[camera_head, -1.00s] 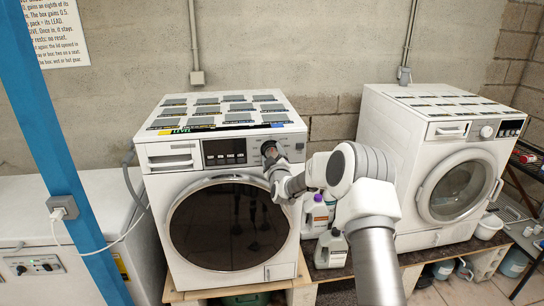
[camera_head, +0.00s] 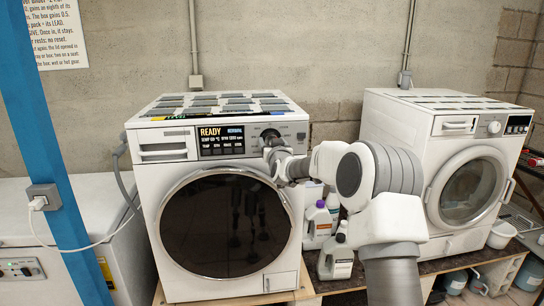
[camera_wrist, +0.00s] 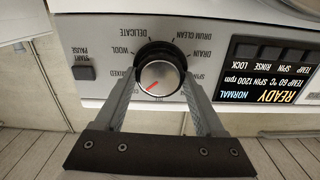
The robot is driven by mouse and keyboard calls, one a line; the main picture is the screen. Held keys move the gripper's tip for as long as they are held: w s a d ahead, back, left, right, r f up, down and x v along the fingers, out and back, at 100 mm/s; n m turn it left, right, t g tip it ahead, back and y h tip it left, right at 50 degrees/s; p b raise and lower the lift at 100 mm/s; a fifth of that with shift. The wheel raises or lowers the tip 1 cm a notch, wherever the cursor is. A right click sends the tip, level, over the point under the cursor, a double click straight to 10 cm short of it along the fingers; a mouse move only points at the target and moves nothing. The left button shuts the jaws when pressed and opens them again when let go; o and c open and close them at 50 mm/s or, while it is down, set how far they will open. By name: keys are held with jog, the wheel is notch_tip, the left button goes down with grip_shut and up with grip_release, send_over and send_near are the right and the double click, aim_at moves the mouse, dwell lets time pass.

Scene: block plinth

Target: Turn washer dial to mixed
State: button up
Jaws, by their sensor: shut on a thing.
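The white washer (camera_head: 222,200) stands in the middle of the head view, its round door closed. Its dial (camera_head: 270,133) is at the upper right of its front panel. In the wrist view the dial (camera_wrist: 161,74) has a silver face with a red mark pointing lower left, and a black ring. My gripper (camera_wrist: 160,84) is shut on the dial, one finger on each side. A partly covered label ending in "IXED" is left of the dial; WOOL, DELICATE, DRUM CLEAN, DRAIN and SPIN also show. The display (camera_wrist: 275,75) reads READY, NORMAL, TEMP 60, SPIN 1200 rpm.
A START PAUSE button (camera_wrist: 83,73) is left of the dial in the wrist view. A second white machine (camera_head: 440,170) stands at the right. Bottles (camera_head: 335,253) stand between the machines, behind my arm. A blue post (camera_head: 50,150) and a white chest (camera_head: 85,215) are at the left.

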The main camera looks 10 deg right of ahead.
jog(key=shift+f+m+b, duration=0.1)
jog(key=shift+m+b, duration=2.85)
jog(key=shift+m, duration=0.05)
jog(key=o, duration=1.3)
jog(key=shift+o, duration=0.2)
jog(key=shift+s, duration=0.1)
jog(key=s+b, duration=0.1)
jog(key=s, duration=1.6)
jog(key=shift+s+b, duration=0.15)
jog(key=shift+b, duration=0.15)
